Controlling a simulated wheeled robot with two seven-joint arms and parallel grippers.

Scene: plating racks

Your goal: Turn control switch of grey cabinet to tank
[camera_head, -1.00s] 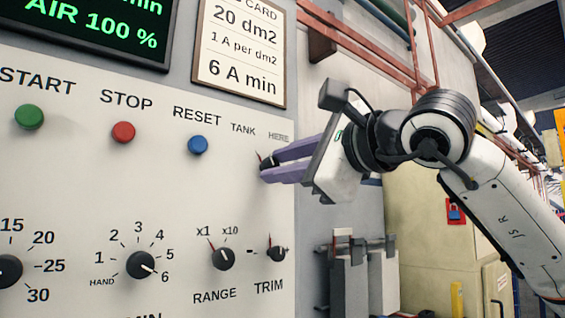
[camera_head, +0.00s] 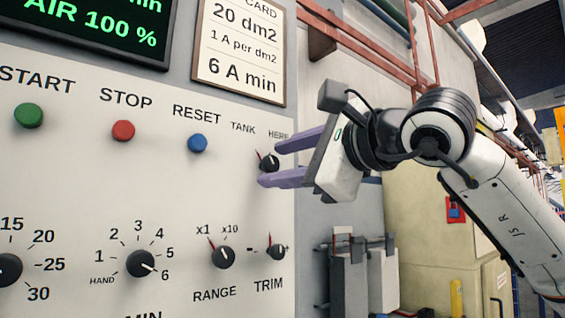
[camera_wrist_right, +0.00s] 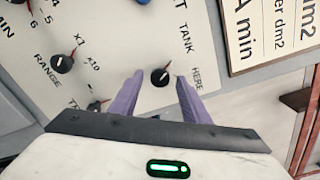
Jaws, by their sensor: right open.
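The control switch is a small black knob (camera_head: 270,161) with a red pointer, on the pale front of the grey cabinet (camera_head: 215,180). It sits below the labels TANK and HERE. Its pointer tilts up and left, toward TANK. In the right wrist view the knob (camera_wrist_right: 160,77) shows between the two purple fingers, with its pointer toward TANK. My right gripper (camera_head: 273,164) is open, one finger above and one below the knob, with a gap on each side. My left gripper is out of view.
The RESET button (camera_head: 197,143) is left of the switch. The RANGE knob (camera_head: 223,257) and TRIM knob (camera_head: 276,252) are below it. A framed card (camera_head: 240,50) hangs above. A beige cabinet (camera_head: 420,235) stands to the right, behind my arm.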

